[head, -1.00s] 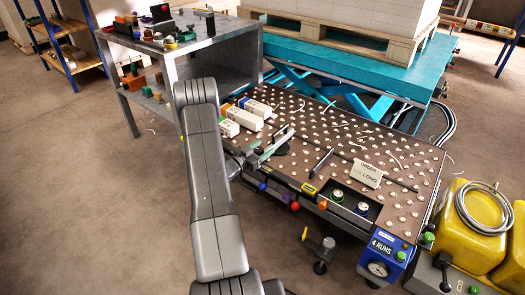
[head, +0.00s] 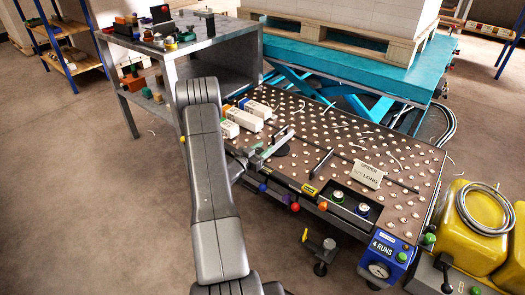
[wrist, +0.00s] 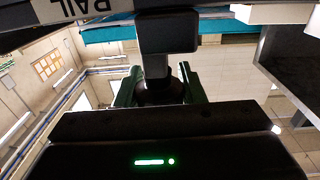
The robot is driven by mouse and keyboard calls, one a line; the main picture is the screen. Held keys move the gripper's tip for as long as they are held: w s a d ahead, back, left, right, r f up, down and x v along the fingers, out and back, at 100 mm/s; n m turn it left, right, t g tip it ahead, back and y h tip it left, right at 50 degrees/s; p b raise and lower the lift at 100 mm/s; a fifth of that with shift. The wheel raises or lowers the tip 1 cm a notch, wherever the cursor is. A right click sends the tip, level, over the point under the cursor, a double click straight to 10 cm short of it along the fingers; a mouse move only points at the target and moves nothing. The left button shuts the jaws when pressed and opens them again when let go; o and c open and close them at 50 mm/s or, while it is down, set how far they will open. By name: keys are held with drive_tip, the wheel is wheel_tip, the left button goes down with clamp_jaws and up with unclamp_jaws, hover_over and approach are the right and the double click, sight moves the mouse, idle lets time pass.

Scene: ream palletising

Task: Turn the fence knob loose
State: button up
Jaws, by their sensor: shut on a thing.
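My gripper (wrist: 157,88) is shut on a dark round knob (wrist: 160,93), which sits between its two green fingers in the wrist view. Above the knob is a dark grey block (wrist: 167,32). A dark bar lettered RAIL (wrist: 95,6) crosses the top left of that view. In the head view my gripper (head: 262,157) is at the left front edge of the studded table (head: 345,140). The knob is not clear there, being small and partly behind my wrist. I cannot tell how far it is turned.
White packs (head: 245,119) lie at the table's back left. An ORDER LONG sign (head: 367,174) stands at the right. A grey bench (head: 215,45) with small parts is behind my arm. Yellow containers (head: 482,222) stand at the right. Floor at left is clear.

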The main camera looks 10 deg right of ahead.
drive_tip(key=n+t+y+b, duration=0.2)
drive_tip(key=n+t+y, duration=0.1)
drive_tip(key=n+t+y+b, duration=0.1)
drive_tip(key=y+b, duration=0.1)
drive_tip(key=shift+w+a+f+t, duration=0.2)
drive_tip(key=shift+a+f+t, duration=0.05)
drive_tip(key=shift+t, duration=0.05)
drive_tip(key=shift+w+a+r+n+t+y+b, duration=0.1)
drive_tip(key=shift+n+t+y+b, duration=0.25)
drive_tip(key=shift+n+y+b, duration=0.3)
drive_tip(key=shift+w+a+r+n+t+y+b, duration=0.1)
drive_tip(key=shift+n+t+y+b, duration=0.35)
drive_tip(key=shift+y, duration=0.3)
drive_tip(key=o, duration=1)
drive_tip(key=shift+s, duration=0.1)
drive_tip(key=p+v, duration=0.2)
drive_tip(key=v, duration=1.1)
drive_tip(key=shift+s+p, duration=0.35)
drive_tip(key=shift+s, duration=0.05)
drive_tip(key=shift+r, duration=0.1)
